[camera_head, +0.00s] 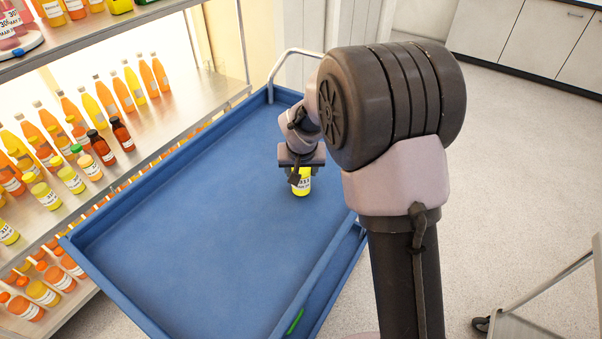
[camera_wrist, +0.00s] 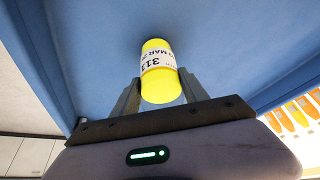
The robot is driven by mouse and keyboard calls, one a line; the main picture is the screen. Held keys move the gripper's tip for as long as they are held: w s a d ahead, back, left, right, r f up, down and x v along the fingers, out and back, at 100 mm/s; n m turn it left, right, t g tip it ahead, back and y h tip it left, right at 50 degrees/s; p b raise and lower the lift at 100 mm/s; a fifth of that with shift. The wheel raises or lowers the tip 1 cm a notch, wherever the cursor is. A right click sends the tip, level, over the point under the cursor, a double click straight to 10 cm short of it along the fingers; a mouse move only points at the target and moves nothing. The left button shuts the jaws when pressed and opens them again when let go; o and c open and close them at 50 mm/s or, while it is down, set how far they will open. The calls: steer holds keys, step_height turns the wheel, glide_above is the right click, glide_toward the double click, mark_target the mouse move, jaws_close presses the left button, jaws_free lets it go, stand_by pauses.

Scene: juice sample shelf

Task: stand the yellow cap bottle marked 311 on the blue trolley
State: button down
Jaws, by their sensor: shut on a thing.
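The yellow cap bottle marked 311 (camera_wrist: 158,62) is between the fingers of my gripper (camera_wrist: 158,92) in the wrist view, its white label showing 311. In the head view the same bottle (camera_head: 302,184) is at the far right part of the blue trolley (camera_head: 190,215), under my gripper (camera_head: 300,172). My gripper is shut on the bottle. The bottle looks upright, over the trolley's top tray. Whether its base touches the tray surface I cannot tell.
The trolley's top is otherwise bare, with a raised rim around it and a pale handle (camera_head: 285,62) at the far end. A lit shelf (camera_head: 150,122) with several juice bottles stands to the left. A green object (camera_head: 295,321) lies low at the trolley's near side.

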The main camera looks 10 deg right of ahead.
steer(key=c, duration=0.6)
jaws_free()
steer(key=s+r+m+p, duration=0.1)
steer(key=s+r+p, duration=0.1)
steer(key=s+r, duration=0.55)
steer(key=s+r+p, duration=0.2)
steer(key=s+r, duration=0.2)
steer(key=r, duration=0.7)
steer(key=s+a+r+y, duration=0.1)
steer(key=s+a+r, duration=0.1)
steer(key=s, duration=0.8)
steer(key=s+a+r+m+t+y, duration=0.1)
steer(key=s+a+r+y, duration=0.1)
steer(key=s, duration=0.9)
steer(key=shift+s, duration=0.25)
